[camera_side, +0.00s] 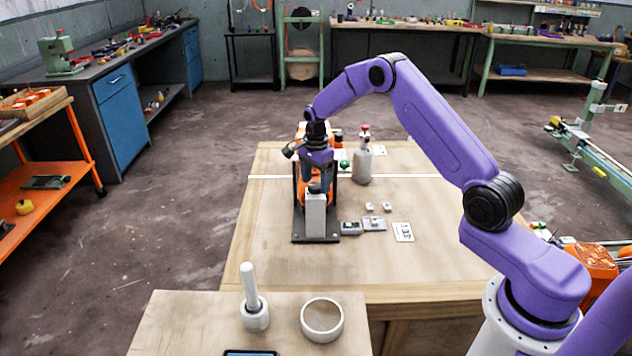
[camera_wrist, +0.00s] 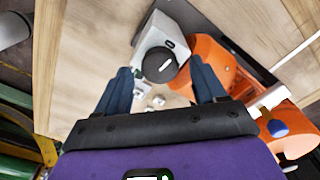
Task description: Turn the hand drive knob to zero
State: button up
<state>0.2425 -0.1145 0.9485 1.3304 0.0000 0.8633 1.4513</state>
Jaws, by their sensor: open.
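The hand drive knob is a black round cap (camera_wrist: 159,66) on top of a light grey box (camera_wrist: 152,35). In the side view, the grey box (camera_side: 315,215) stands at the front of an orange machine on a dark base plate, with the dark knob (camera_side: 315,188) on its top. My gripper (camera_side: 317,177) points down over the knob. In the wrist view, the two blue fingers of my gripper (camera_wrist: 161,70) are apart, one on each side of the knob. A gap shows on both sides. I cannot tell how far the fingertips are above it.
The orange machine body (camera_wrist: 212,65) is close beside the right finger in the wrist view. A grey bottle (camera_side: 362,165) with a red top stands right of the machine. Small grey parts and a white card (camera_side: 403,232) lie on the table. The table's left side is clear.

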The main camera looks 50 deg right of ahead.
aim_at(316, 184)
jog(key=shift+f, duration=0.4)
jog(key=c, duration=1.1)
jog(key=shift+o, duration=0.2)
jog(key=shift+n, duration=0.8)
jog(key=o, duration=1.1)
jog(key=shift+c, duration=0.2)
notch_tip(316, 184, up, 18)
jog(key=shift+f, duration=0.25)
